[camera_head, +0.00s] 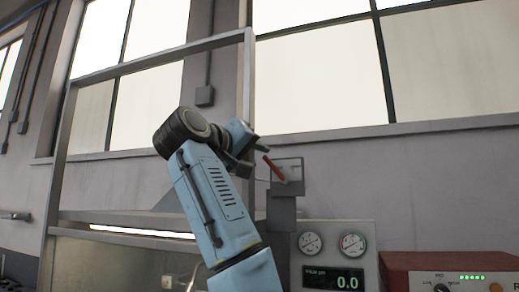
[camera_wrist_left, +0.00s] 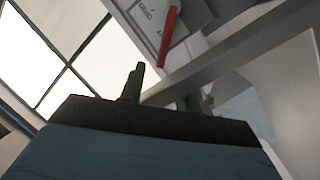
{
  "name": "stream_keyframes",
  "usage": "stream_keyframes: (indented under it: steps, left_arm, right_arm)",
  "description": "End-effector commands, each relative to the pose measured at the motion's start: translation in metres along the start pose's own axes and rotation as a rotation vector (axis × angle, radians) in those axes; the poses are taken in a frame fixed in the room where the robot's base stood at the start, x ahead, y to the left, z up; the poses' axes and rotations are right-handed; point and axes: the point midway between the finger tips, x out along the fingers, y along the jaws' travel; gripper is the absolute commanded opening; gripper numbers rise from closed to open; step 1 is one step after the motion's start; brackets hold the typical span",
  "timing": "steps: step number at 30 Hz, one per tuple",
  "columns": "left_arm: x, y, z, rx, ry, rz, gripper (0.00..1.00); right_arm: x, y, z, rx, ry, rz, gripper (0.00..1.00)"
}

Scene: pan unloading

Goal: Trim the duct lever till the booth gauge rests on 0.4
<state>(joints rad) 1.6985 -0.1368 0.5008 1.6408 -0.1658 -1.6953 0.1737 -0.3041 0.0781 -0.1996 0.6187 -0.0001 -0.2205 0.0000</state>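The duct lever is a red bar (camera_head: 274,167) on a small grey plate (camera_head: 290,172) at the booth's right post. It also shows in the left wrist view (camera_wrist_left: 168,38), beyond the fingers. The booth gauge (camera_head: 333,278) is a dark display with green digits that read 0.0. My left gripper (camera_head: 259,152) is just left of the lever in the head view, with its green fingers near it. In the left wrist view its two dark green fingers (camera_wrist_left: 162,92) stand apart, with no lever between them. My right gripper is out of view.
A grey metal booth frame (camera_head: 150,66) stands around and behind my left arm, its right post close to the gripper. Two round dials (camera_head: 311,244) sit above the display. A red box (camera_head: 450,265) with a knob and green lights stands at the lower right.

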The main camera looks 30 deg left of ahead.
Motion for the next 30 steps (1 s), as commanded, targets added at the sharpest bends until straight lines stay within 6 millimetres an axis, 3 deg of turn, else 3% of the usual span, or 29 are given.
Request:
stream_keyframes:
  steps: [6,16,24,30]
  left_arm:
    - [0.021,0.0,0.0,0.0,-0.001,0.0,0.33]
    - [0.024,0.0,0.0,0.001,0.0,0.0,0.33]
    - [0.024,0.0,0.0,0.001,0.0,0.0,0.0]
    - [0.024,0.0,0.0,0.001,0.001,0.0,0.0]
  right_arm:
    - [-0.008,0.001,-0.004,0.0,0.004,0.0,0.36]
    - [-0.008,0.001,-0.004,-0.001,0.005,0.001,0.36]
    - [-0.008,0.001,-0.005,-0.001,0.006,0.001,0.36]
    - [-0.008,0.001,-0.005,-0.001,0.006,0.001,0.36]
